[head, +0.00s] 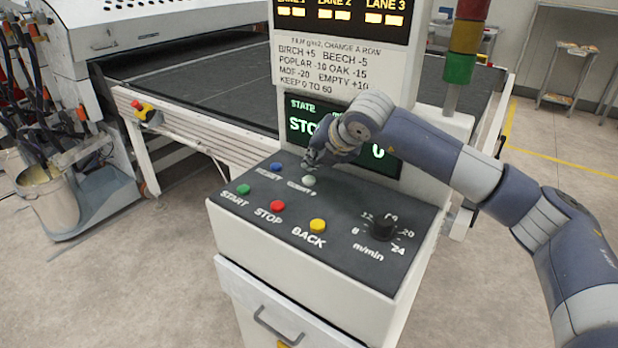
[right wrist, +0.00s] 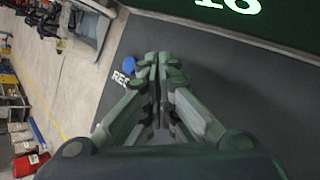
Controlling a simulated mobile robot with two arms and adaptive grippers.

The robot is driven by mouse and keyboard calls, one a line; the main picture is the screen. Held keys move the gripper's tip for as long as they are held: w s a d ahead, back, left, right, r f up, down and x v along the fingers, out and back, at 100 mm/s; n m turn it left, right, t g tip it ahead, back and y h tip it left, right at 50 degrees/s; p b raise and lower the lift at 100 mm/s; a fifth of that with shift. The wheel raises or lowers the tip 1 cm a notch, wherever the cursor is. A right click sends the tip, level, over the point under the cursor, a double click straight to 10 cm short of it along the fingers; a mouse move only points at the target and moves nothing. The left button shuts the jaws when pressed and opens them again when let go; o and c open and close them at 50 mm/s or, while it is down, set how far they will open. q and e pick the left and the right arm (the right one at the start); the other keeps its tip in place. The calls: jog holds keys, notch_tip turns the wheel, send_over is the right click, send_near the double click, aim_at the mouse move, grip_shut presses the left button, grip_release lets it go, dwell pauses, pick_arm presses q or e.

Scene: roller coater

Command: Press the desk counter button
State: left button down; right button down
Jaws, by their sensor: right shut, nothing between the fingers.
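The grey desk panel (head: 345,235) carries a small pale button (head: 308,181) behind a partly covered label that seems to begin with "COUN". My right gripper (head: 311,164) is shut and empty, just above and behind the pale button; I cannot tell whether it touches anything. In the right wrist view the shut fingers (right wrist: 160,62) point down at the dark panel and the pale button is not visible. The blue RESET button (head: 276,167) lies left of the gripper; it also shows in the right wrist view (right wrist: 129,66). My left gripper is not in view.
The panel also has a green START button (head: 243,189), a red STOP button (head: 277,206), a yellow BACK button (head: 317,226) and a speed knob (head: 383,227). A screen (head: 300,125) stands behind, partly hidden by my arm. A conveyor (head: 200,75) lies behind left.

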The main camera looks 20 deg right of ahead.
aim_at(313, 178)
jog(key=shift+r+p, duration=0.55)
jog(key=shift+r, duration=1.5)
